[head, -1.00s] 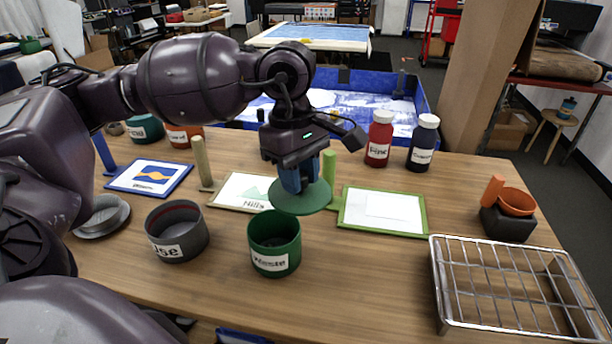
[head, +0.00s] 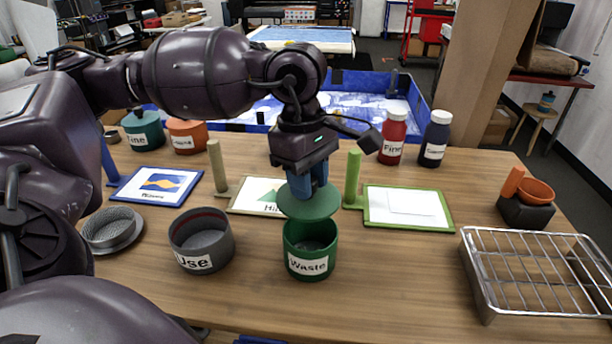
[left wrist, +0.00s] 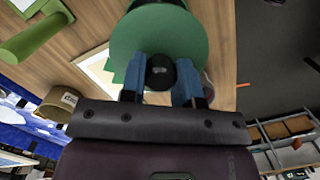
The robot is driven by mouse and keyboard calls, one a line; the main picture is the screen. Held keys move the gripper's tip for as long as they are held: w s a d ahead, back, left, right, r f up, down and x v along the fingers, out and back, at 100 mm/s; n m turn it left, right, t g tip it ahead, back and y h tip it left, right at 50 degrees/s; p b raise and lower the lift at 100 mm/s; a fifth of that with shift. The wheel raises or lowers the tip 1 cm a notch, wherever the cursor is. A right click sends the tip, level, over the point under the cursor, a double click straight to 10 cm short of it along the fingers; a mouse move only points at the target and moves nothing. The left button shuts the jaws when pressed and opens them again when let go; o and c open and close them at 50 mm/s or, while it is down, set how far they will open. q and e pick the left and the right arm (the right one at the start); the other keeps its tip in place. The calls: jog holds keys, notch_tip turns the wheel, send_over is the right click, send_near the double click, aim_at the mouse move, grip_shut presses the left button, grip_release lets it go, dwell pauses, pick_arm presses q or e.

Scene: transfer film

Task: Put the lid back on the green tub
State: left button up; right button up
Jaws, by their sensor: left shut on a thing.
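The green tub (head: 310,262), labelled "Waste", stands open on the table near the middle of the head view. The round green lid (head: 309,204) is just above and behind its mouth, tilted slightly or seen from above. My left gripper (head: 308,188) points down with its blue fingers shut on the lid's knob. In the left wrist view the lid (left wrist: 160,32) lies beyond the blue fingers, which close on its dark knob (left wrist: 160,72). I cannot tell whether the lid touches the tub's far rim. My right gripper is not in view.
A green-framed board (head: 408,222) and upright green post (head: 352,178) are behind right. A wire rack (head: 540,270) is at right; table between is clear.

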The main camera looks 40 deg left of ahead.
pick_arm(q)
jog(key=shift+d, duration=0.15)
jog(key=shift+d+f, duration=0.15)
jog(key=shift+f, duration=0.2)
jog(key=shift+f+b, duration=0.5)
jog(key=shift+f, duration=0.4)
notch_tip(320, 180, down, 2)
jog(key=shift+b, duration=0.45)
jog(key=shift+f+b, duration=0.4)
jog(key=shift+f, duration=0.5)
